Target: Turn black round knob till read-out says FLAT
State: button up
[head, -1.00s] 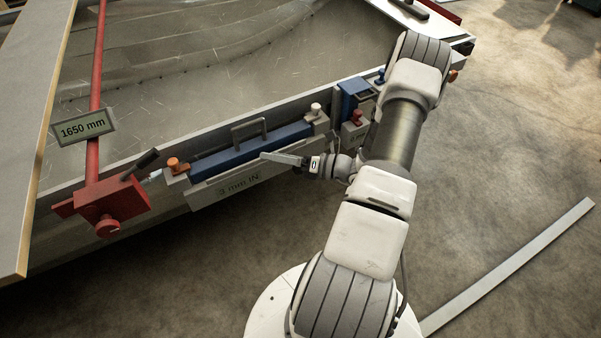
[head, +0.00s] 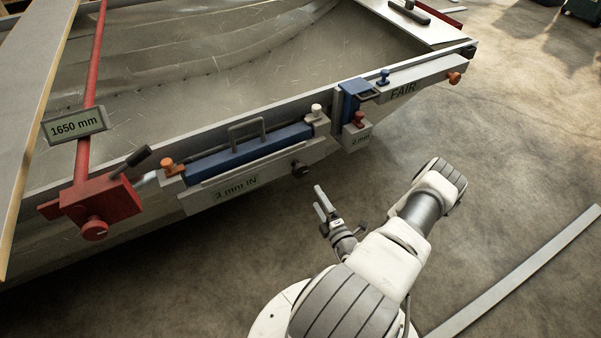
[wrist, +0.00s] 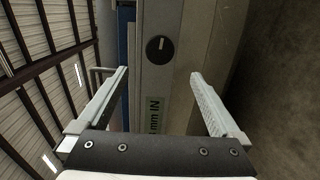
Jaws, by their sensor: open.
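The black round knob (head: 300,168) sticks out of the right part of the grey front of the blue-barred fixture on the hull's edge. In the wrist view the knob (wrist: 159,49) shows face-on with a pale mark, ahead of my jaws and between their lines. The read-out (head: 236,190), left of the knob, says 3 mm IN. In the wrist view the read-out (wrist: 154,115) is partly cut off by my gripper. My gripper (head: 320,201) is open and empty, apart from the knob, and it also shows in the wrist view (wrist: 160,73).
A red clamp (head: 97,208) with its own red knob and a 1650 mm display (head: 74,125) stands at the left. A blue block (head: 352,97) and a FAIR-marked bar (head: 415,82) lie to the right. A metal strip (head: 515,270) lies on the otherwise open floor.

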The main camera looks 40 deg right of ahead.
aim_at(302, 173)
jog(key=b+x, duration=0.3)
jog(key=x, duration=1.1)
jog(key=shift+w+b, duration=0.2)
jog(key=shift+b, duration=0.2)
jog(key=c, duration=1.3)
jog(key=shift+n, duration=0.4)
